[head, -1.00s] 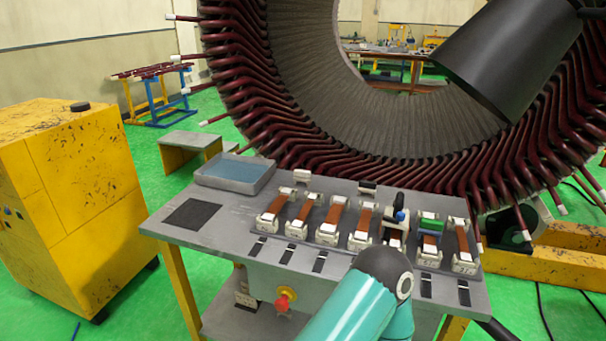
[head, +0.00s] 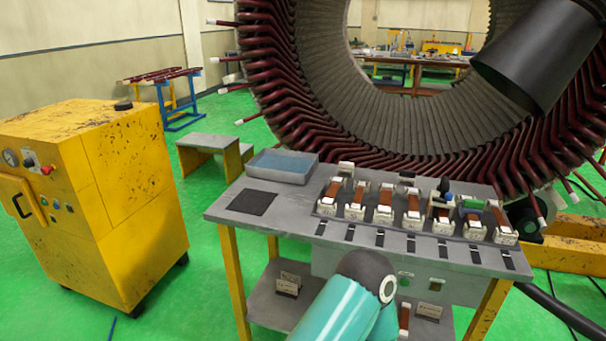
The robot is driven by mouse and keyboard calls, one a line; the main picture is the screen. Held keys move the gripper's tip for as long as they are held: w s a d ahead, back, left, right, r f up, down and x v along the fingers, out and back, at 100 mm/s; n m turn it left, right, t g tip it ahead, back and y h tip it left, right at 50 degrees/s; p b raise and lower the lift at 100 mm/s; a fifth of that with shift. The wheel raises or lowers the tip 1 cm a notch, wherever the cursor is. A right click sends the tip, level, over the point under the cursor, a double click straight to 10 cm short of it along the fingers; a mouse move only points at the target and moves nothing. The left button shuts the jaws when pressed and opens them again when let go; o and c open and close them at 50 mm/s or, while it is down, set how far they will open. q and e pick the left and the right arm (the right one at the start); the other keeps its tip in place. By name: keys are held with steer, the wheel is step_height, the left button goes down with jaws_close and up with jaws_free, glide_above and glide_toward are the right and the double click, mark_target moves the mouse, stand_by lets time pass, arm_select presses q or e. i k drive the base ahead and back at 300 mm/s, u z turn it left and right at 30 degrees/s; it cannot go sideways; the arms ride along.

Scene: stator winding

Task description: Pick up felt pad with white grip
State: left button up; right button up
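Several brown strips with white end blocks, such as the leftmost one (head: 332,192), sit in light holders in a row on the grey table (head: 292,208). I cannot tell which of them, if any, is the felt pad with white grip. In the right part of the row are an upright dark and blue piece (head: 443,187) and a green and purple piece (head: 472,203). A teal arm link of mine comes in at the bottom, in front of the table. Neither of my grippers is in view.
A shallow tray with blue inside (head: 281,179) and a black mat (head: 251,202) are on the table's left. The large stator (head: 310,110) stands close behind. A yellow cabinet (head: 100,190) stands left, with open green floor (head: 205,250) between.

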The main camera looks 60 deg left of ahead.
mark_target(343, 167)
steer(key=k, duration=1.1)
steer(key=u, duration=2.55)
steer(key=k, duration=0.1)
steer(key=z, duration=0.7)
steer(key=i, duration=1.05)
